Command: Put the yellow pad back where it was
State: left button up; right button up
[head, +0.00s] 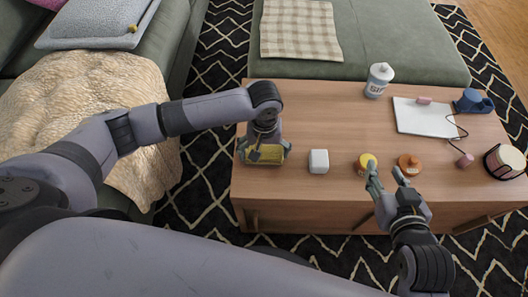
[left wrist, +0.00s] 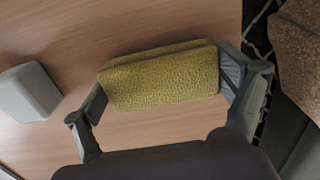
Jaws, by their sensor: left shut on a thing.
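The yellow pad (head: 267,155) is at the left end of the wooden table (head: 330,115). My left gripper (head: 265,150) is over it, and its fingers close on the pad's two ends. In the left wrist view the textured yellow pad (left wrist: 160,78) lies between the two fingers (left wrist: 162,92). The pad is at or just above the wood; I cannot tell whether it touches. My right gripper (head: 386,178) is open above the table's front edge, near a yellow-lidded jar (head: 367,160) and an orange-brown lidded object (head: 410,164).
A white block (head: 318,161) stands just right of the pad and shows in the left wrist view (left wrist: 28,90). A white bottle (head: 379,80), a white sheet (head: 428,117), a blue object (head: 473,101) and a round container (head: 504,161) stand farther right. The table's left-middle is clear.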

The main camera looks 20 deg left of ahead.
pick_arm(q)
jog(key=o, duration=0.7)
jog(key=shift+f, duration=0.1)
jog(key=shift+o, duration=0.2)
pick_arm(e)
jog(key=shift+s+d+f, duration=0.15)
jog(key=shift+s+f, duration=0.1)
jog(key=shift+f, duration=0.1)
